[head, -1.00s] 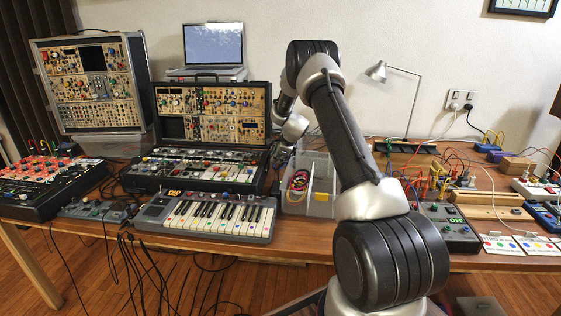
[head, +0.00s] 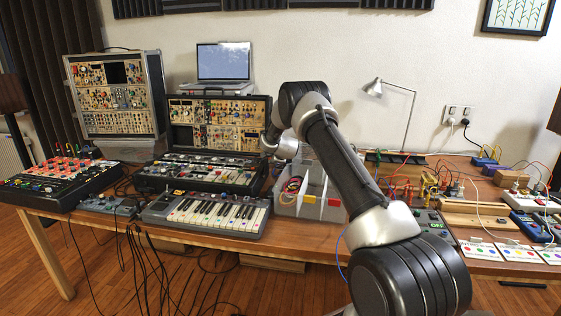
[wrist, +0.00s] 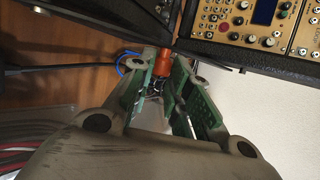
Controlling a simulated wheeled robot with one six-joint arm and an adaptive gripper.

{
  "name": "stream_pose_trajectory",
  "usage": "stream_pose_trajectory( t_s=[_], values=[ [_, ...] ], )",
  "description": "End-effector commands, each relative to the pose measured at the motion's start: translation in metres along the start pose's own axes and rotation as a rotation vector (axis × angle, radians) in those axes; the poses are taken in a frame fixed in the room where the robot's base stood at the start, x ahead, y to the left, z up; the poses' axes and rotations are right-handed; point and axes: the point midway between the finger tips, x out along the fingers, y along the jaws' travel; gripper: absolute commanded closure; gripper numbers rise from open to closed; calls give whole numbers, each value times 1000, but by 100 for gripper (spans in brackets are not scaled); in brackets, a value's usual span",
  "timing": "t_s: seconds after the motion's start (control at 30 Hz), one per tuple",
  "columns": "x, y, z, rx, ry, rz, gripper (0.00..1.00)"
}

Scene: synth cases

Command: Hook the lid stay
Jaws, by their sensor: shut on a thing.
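The open case (head: 197,187) stands in the middle of the bench, its upright module-filled half (head: 217,99) raised behind the lower half. In the wrist view its black edges meet near the fingertips, with the module panel (wrist: 257,27) at upper right. My gripper (wrist: 160,80) is at the case's right side, its green-padded fingers shut on a small orange-red piece (wrist: 163,61), apparently the lid stay's grip. Silvery metal shows between the fingers. Whether the stay is hooked cannot be told. In the head view my arm hides most of the gripper and the stay.
A grey divided bin (head: 312,208) with coiled cables stands just right of the case. A keyboard (head: 207,215) lies in front. A laptop (head: 224,62) sits behind, and a lamp (head: 374,88) stands right. Loose cables hang over the bench's front edge.

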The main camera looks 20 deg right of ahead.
Motion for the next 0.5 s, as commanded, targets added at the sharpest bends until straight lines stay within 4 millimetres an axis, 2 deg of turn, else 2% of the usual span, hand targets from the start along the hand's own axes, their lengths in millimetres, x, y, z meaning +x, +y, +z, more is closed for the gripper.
stream_pose_trajectory(
  t_s=[0.5],
  values=[
    [-12, -1, 9, -39, -8, -114, 100]
  ],
)
